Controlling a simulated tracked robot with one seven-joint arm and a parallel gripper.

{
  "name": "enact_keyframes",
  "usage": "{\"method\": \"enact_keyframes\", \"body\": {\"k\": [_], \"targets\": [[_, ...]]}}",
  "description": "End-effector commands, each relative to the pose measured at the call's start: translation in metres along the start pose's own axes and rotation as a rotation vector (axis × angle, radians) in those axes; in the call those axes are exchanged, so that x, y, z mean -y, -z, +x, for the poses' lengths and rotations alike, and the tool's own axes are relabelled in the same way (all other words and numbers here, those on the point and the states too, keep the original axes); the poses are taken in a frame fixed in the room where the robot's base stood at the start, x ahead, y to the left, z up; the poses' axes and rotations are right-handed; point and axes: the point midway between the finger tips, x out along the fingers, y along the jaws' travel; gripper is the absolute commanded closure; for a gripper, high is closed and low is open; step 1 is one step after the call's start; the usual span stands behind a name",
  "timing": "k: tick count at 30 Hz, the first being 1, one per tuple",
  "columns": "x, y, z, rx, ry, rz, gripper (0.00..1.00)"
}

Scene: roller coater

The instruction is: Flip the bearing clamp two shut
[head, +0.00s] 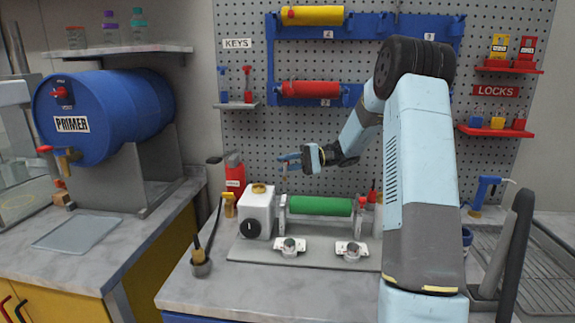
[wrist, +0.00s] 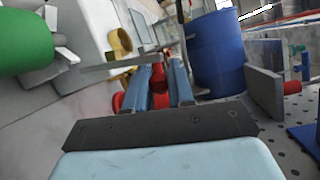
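The coater holds a green roller (head: 321,206) between two upright end brackets, the left one (head: 283,217) and the right one (head: 359,216). The roller's end also shows at the left edge of the wrist view (wrist: 22,42). I cannot tell which part is bearing clamp two, or whether it is open; the right end is small and partly behind my arm.
Two white fittings with knobs, left (head: 290,246) and right (head: 351,250), sit on the grey base plate (head: 318,262) before the roller. A pegboard (head: 350,110) is behind. The blue drum (head: 105,108) is far left.

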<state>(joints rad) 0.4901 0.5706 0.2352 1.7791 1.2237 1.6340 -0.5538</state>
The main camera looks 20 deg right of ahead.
Motion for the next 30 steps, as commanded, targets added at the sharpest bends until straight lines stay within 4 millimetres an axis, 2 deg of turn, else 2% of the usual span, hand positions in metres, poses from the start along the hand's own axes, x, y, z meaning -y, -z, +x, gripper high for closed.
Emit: {"method": "enact_keyframes", "body": {"k": [1, 5, 14, 15, 23, 30], "targets": [[-0.001, 0.000, 0.000, 0.001, -0.001, 0.002, 0.89], [-0.002, 0.000, 0.000, 0.001, -0.002, 0.003, 1.00], [-0.003, 0.000, 0.000, 0.001, -0.002, 0.005, 1.00], [-0.003, 0.000, -0.007, -0.001, -0.002, 0.005, 1.00], [-0.003, -0.003, 0.003, 0.000, -0.015, -0.022, 1.00], [0.001, -0.011, 0.013, -0.011, -0.060, -0.136, 1.00]]}}
